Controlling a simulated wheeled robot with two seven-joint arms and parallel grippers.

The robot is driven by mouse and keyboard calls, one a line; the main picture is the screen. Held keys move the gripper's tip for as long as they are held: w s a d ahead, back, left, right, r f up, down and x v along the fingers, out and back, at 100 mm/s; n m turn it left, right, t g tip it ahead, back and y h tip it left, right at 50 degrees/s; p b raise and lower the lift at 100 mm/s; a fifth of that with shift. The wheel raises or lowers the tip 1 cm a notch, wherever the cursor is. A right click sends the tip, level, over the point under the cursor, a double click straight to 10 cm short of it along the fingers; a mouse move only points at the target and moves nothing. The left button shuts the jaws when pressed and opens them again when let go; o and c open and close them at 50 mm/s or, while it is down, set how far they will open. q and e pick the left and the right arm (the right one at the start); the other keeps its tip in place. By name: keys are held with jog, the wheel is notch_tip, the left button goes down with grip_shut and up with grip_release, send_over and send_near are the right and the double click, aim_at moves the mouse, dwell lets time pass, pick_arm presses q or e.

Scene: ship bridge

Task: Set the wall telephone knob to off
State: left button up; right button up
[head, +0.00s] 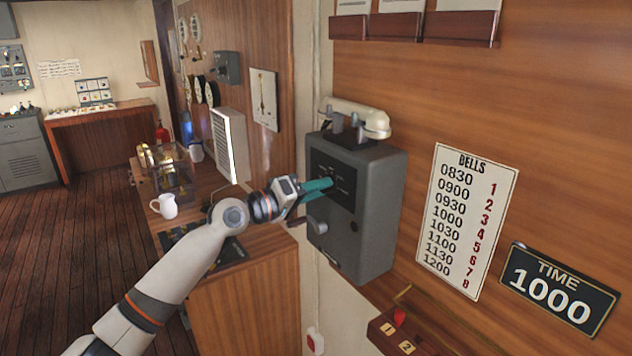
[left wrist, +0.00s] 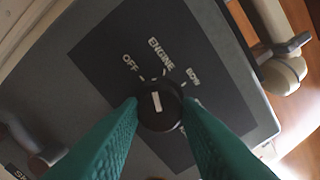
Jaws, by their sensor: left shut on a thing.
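The wall telephone (head: 376,210) is a grey box on the wood-panelled wall with a cream handset (head: 357,117) on top. My left gripper (head: 328,184) reaches its black front panel, and its green fingers hide the knob in the head view. In the left wrist view the round black knob (left wrist: 159,106) sits between the two fingertips, which are shut on its sides. Its white mark points up, roughly between the OFF label (left wrist: 130,62) and the ENGINE label (left wrist: 160,53). Another label lies to the right, and one lower down is partly hidden. My right gripper is not in view.
A crank (head: 316,224) sticks out below my left gripper on the telephone's side. A wooden cabinet with a white mug (head: 164,206) stands to the left. A bells board (head: 466,220) and a time sign (head: 558,289) hang to the right.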

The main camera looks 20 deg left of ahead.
pick_arm(q)
jog(key=n+p, duration=0.3)
jog(key=n, duration=0.1)
jog(key=shift+r+n, duration=0.1)
jog(key=shift+n, duration=0.3)
dwell(0.4)
jog(key=o, duration=1)
jog(key=shift+b+v, duration=2.55)
jog(key=shift+v, duration=3.5)
